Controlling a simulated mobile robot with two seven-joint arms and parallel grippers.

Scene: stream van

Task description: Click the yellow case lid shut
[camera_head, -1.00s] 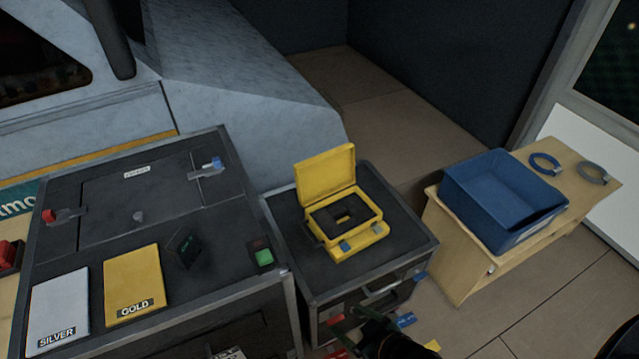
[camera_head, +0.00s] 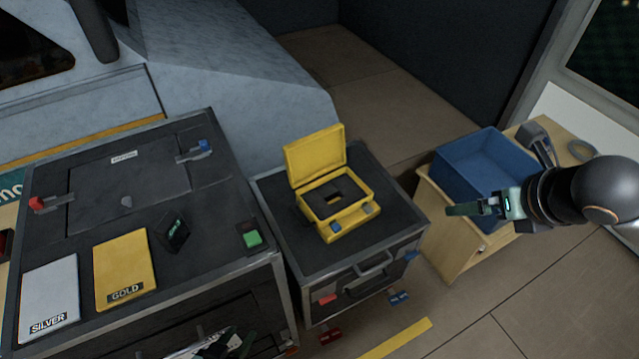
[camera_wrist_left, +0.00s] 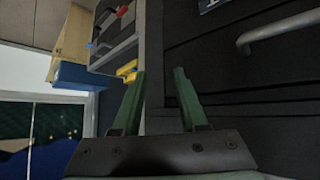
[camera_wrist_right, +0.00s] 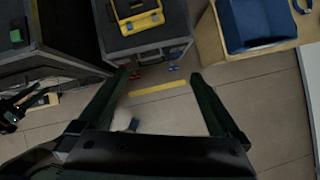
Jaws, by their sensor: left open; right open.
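The yellow case (camera_head: 350,219) sits on a black flight-case stand, with its lid (camera_head: 314,155) standing open at the back. Dark foam with a recess fills its base, and two latches are on its front. It shows in part in the right wrist view (camera_wrist_right: 137,20) and as a small yellow piece in the left wrist view (camera_wrist_left: 127,70). My right gripper (camera_head: 468,209) is open and empty, right of the case, in front of the blue bin. My left gripper (camera_head: 232,343) is open and empty at the bottom edge, below and left of the case, partly cut off.
The stand (camera_head: 275,205) has a front handle and coloured latches. A larger black case (camera_head: 200,250) with silver and gold plates and a green button stands left. A blue bin (camera_head: 470,165) sits on a wooden table (camera_head: 437,235) at right. Floor before the stand is open.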

